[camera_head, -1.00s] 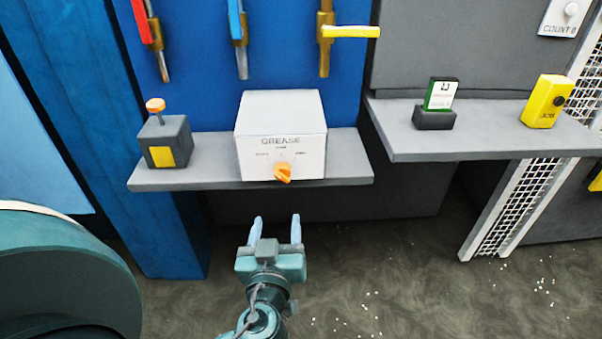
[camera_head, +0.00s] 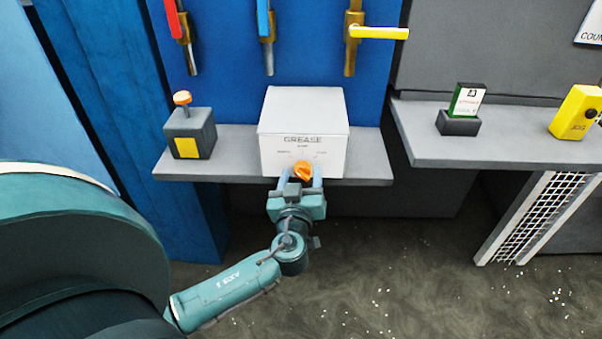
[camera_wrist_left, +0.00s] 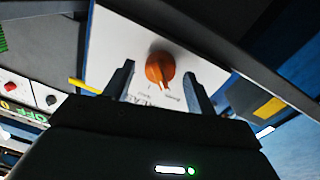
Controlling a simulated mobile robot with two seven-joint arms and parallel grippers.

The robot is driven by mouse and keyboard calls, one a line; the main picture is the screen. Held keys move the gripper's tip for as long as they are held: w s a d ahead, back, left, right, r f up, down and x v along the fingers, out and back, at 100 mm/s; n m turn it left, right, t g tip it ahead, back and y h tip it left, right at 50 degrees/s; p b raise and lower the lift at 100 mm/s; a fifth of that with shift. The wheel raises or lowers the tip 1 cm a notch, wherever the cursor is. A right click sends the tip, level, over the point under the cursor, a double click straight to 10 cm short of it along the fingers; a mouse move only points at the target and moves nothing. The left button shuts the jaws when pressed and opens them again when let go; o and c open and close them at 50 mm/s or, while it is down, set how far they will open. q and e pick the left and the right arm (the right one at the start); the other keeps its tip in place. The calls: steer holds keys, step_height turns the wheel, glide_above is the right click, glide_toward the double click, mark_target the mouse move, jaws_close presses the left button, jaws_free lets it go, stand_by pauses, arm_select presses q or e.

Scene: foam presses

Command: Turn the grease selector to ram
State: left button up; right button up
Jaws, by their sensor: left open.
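The grease selector is a white box (camera_head: 303,118) labelled GREASE on the grey shelf, with an orange knob (camera_head: 303,171) low on its front face. Small position labels sit around the knob, too small to read surely. My left gripper (camera_head: 300,180) is open in front of the box, one finger on each side of the knob. In the left wrist view the knob (camera_wrist_left: 159,68) shows between the two spread fingers, with gaps on both sides. Whether the fingertips reach past the knob is hard to tell. My right gripper is not in view.
On the shelf (camera_head: 232,168), a grey block with an orange button (camera_head: 188,133) stands left of the box. Red, blue and yellow-handled valves (camera_head: 378,33) hang above. A second shelf (camera_head: 480,150) at right holds a green-and-white card in a holder (camera_head: 466,102) and a yellow device (camera_head: 574,112).

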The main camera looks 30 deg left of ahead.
arm_select(q)
steer(key=shift+w, duration=0.2)
steer(key=c, duration=1)
steer(key=m+b, duration=0.1)
steer(key=m, duration=0.3)
steer(key=shift+m+g, duration=0.3)
steer(key=shift+m, duration=1.8)
